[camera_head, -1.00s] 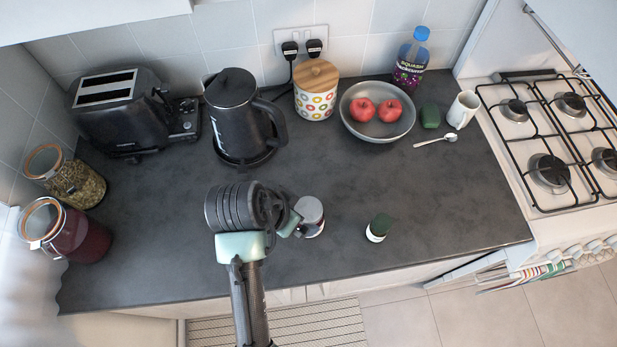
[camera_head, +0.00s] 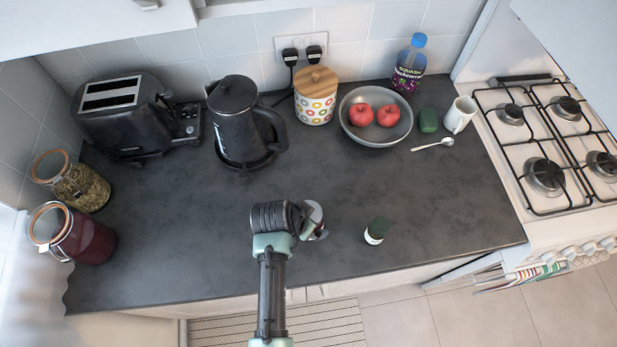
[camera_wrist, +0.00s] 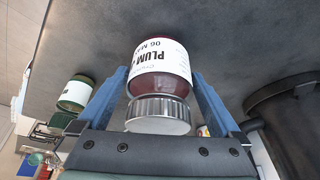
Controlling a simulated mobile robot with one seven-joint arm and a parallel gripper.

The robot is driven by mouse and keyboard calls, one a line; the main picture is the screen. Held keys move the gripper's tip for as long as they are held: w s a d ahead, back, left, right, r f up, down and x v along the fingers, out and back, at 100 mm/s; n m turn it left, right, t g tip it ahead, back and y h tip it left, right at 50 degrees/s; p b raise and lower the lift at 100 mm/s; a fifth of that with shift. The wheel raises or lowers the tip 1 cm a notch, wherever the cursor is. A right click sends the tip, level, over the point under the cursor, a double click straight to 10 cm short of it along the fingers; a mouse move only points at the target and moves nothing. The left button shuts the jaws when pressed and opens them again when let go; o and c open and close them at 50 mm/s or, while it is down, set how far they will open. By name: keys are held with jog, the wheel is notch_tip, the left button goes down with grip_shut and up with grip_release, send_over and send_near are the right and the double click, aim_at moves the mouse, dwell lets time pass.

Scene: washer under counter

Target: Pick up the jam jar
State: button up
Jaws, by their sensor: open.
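The jam jar (camera_wrist: 160,62) has a white label reading "PLUM", dark red contents and a silver lid. In the head view the jam jar (camera_head: 314,217) stands on the counter near its front edge, partly hidden by my wrist. My gripper (camera_wrist: 160,84) is open in the wrist view, with one blue finger on each side of the jar and the lid towards the palm. Whether either finger touches the glass cannot be told. In the head view the fingers are mostly hidden behind my wrist.
A small green-lidded jar (camera_head: 376,231) stands just right of the jam jar. The kettle (camera_head: 240,125), a fruit bowl (camera_head: 375,143) and the toaster (camera_head: 122,112) are behind. Two clip-top jars (camera_head: 80,236) stand at the left. The counter (camera_head: 180,225) is bare left of my arm.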

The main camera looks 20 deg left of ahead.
jog(key=shift+w+f, duration=0.25)
jog(key=shift+f, duration=0.25)
jog(key=shift+c, duration=0.2)
grip_shut()
